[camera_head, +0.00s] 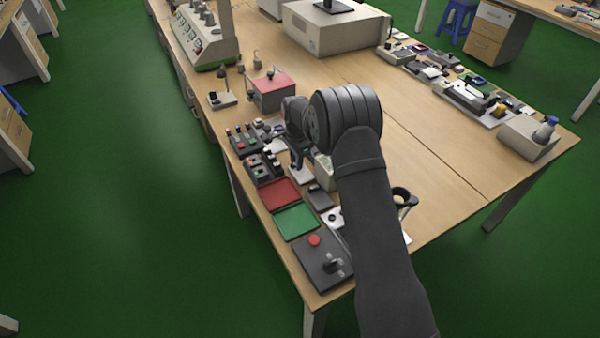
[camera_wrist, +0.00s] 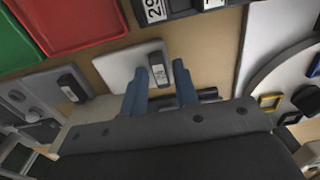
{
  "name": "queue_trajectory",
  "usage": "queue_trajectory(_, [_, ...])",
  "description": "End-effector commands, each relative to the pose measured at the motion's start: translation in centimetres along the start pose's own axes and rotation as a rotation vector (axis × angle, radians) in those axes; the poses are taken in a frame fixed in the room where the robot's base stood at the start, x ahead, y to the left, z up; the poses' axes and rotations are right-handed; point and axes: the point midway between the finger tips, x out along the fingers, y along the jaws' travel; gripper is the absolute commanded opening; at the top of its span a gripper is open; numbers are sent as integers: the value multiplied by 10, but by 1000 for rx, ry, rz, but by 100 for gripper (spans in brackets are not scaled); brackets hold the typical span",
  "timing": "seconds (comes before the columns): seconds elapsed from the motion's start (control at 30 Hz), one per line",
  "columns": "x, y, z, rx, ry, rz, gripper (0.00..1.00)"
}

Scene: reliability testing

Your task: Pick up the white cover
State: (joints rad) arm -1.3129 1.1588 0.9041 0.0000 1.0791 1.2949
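The white cover (camera_wrist: 116,68) is a flat pale square plate with a small dark labelled block (camera_wrist: 158,72) standing at its right side in the wrist view. In the head view a white plate that appears to be the cover (camera_head: 301,175) shows just below my gripper (camera_head: 297,160). My gripper's two blue fingers (camera_wrist: 160,78) are spread apart and empty. In the wrist view the dark block appears between the fingertips; I cannot tell how far above it they are. My arm hides part of this area in the head view.
A red tray (camera_head: 279,195) and a green tray (camera_head: 296,221) lie close by. A dark box with a red button (camera_head: 314,240) sits at the table's near corner. Button boxes (camera_head: 262,168) stand to the left.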

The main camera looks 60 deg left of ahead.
Motion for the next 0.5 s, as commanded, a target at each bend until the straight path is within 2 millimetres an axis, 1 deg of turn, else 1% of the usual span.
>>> queue_trajectory(0.1, [0,0,0,0,0,0,27])
queue_trajectory(0.13, [0,0,0,0,0,0,25])
queue_trajectory(0.2, [0,0,0,0,0,0,12])
queue_trajectory(0.27, [0,0,0,0,0,0,0])
queue_trajectory(0.5, [-2,0,0,0,0,-1,0])
